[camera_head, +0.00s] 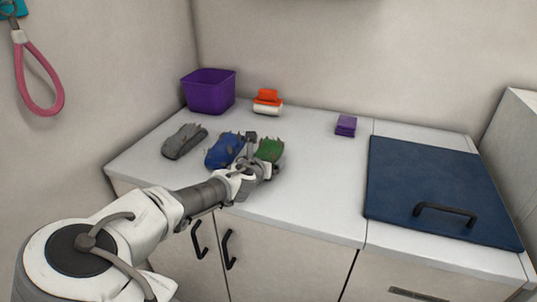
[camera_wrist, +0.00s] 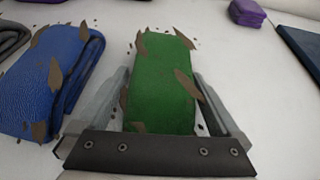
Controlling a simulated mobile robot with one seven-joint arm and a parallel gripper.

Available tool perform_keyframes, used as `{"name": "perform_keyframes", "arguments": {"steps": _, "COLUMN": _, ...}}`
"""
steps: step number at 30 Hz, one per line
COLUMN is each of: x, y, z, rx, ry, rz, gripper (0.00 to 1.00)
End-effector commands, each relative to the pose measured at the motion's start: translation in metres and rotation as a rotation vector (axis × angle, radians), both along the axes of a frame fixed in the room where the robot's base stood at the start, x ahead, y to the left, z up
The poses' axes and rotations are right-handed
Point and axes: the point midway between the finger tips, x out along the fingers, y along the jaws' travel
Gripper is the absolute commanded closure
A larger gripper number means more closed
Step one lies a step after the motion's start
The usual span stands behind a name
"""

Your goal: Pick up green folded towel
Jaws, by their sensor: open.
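The green folded towel (camera_head: 270,149) lies on the white counter, right of a blue folded towel (camera_head: 224,151). In the wrist view the green towel (camera_wrist: 160,80) lies lengthwise between the two fingers of my gripper (camera_wrist: 163,95), with brown leaf-like flecks on it. The fingers are open, one on each side of the towel; I cannot tell whether they touch it. The near end of the towel is hidden behind the dark gripper bar. My gripper (camera_head: 262,160) also shows in the head view, partly covering the towel.
A grey towel (camera_head: 184,141) lies left of the blue one, which sits close to my left finger (camera_wrist: 45,85). A dark blue lid (camera_head: 435,185) with a handle is at right.

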Motion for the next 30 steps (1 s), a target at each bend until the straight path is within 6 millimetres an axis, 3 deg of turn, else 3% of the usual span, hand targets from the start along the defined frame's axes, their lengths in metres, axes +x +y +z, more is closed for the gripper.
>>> {"name": "perform_keyframes", "arguments": {"steps": 10, "x": -0.0009, "y": -0.0001, "z": -0.0005, "rx": 0.000, "ry": 0.000, "rz": 0.000, "gripper": 0.02}}
{"name": "perform_keyframes", "arguments": {"steps": 21, "x": -0.0009, "y": -0.0002, "z": -0.0006, "rx": 0.000, "ry": 0.000, "rz": 0.000, "gripper": 0.68}}
{"name": "perform_keyframes", "arguments": {"steps": 30, "x": -0.0009, "y": 0.0000, "z": 0.0025, "rx": 0.000, "ry": 0.000, "rz": 0.001, "gripper": 0.68}}
